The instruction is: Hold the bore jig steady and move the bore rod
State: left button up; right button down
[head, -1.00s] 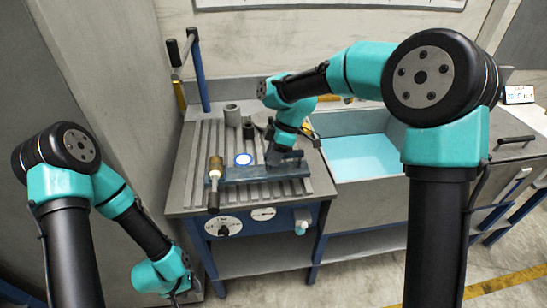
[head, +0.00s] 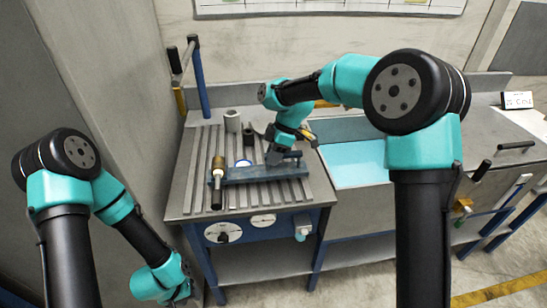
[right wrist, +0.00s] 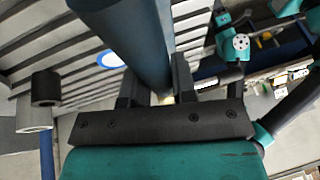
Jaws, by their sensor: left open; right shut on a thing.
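The bore jig, a long blue bar (head: 250,174), lies across the slotted bench top. My right gripper (head: 283,157) is shut on its right end; in the right wrist view the blue bar (right wrist: 125,40) sits between the fingers (right wrist: 158,95). What seems to be the bore rod (head: 217,186) is a dark rod with a brass-coloured collar at the jig's left end, pointing toward the bench's front edge. Whether it sits inside the jig I cannot tell. My left gripper (head: 181,296) is low, left of the bench, far from both, its fingers partly cut off by the frame edge.
A grey hollow cylinder (head: 232,121), a smaller dark cylinder (head: 248,130) and a blue-and-white disc (head: 243,163) stand behind the jig. A basin with light blue liquid (head: 356,158) is to the right. A lever on a blue post (head: 199,80) rises at the back left.

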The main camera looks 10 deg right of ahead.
jog(key=shift+w+d+f, duration=0.1)
jog(key=shift+w+f, duration=0.1)
jog(key=shift+w, duration=0.75)
jog(key=shift+w+d+f, duration=0.15)
jog(key=shift+w+f, duration=0.05)
jog(key=shift+w, duration=0.8)
jog(key=shift+w+d+f, duration=0.1)
jog(key=shift+w+f, duration=0.1)
jog(key=shift+w, duration=0.75)
jog(key=shift+f, duration=0.6)
pick_arm(q)
jog(key=shift+o, duration=0.4)
